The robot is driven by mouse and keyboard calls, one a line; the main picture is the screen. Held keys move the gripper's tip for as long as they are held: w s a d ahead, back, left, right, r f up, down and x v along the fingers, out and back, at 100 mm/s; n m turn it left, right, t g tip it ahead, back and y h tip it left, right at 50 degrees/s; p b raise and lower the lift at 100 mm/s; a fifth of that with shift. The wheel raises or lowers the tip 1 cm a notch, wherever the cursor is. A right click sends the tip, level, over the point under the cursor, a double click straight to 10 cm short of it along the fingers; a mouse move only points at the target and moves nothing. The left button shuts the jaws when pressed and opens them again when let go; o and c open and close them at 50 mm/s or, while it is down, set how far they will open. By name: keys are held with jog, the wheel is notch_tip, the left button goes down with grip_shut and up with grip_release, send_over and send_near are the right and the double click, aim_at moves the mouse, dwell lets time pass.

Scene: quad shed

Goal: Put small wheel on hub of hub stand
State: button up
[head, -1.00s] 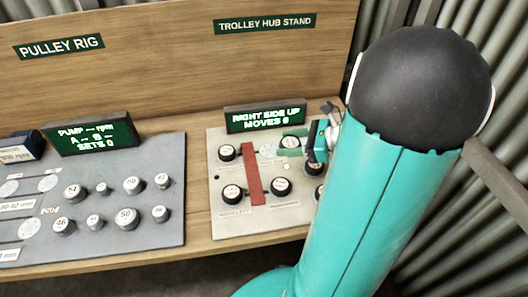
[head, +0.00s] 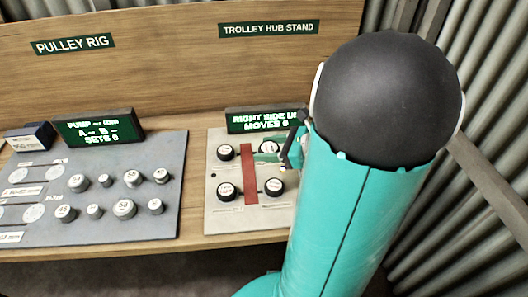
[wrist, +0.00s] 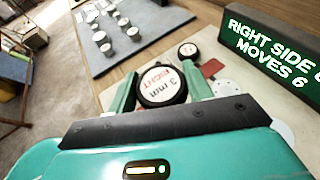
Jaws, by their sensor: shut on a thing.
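My gripper (wrist: 161,92) is shut on a black wheel with a white cap marked "3 mm RIGHT" (wrist: 160,82), which I take for the small wheel. In the head view this wheel (head: 268,146) appears right of the red bar, over the hub stand (head: 213,221). My gripper (head: 267,156) reaches in from the right, partly hidden by my arm. Whether the held wheel touches the board cannot be told.
A red bar (head: 250,174) crosses the hub stand. Other black wheels sit at upper left (head: 225,152), lower left (head: 226,191) and lower right (head: 274,187). A display (head: 262,120) stands behind. The pulley rig (head: 150,222) with several grey pulleys is at left.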

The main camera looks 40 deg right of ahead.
jog(key=w+d+f, duration=0.2)
jog(key=w+f, duration=0.1)
jog(key=w+d+f, duration=0.6)
jog(key=w, duration=0.1)
jog(key=shift+d, duration=0.2)
jog(key=shift+w+d+f, duration=0.25)
jog(key=shift+f, duration=1.7)
jog(key=shift+f, duration=0.15)
jog(key=o, duration=1)
jog(key=shift+c, duration=0.2)
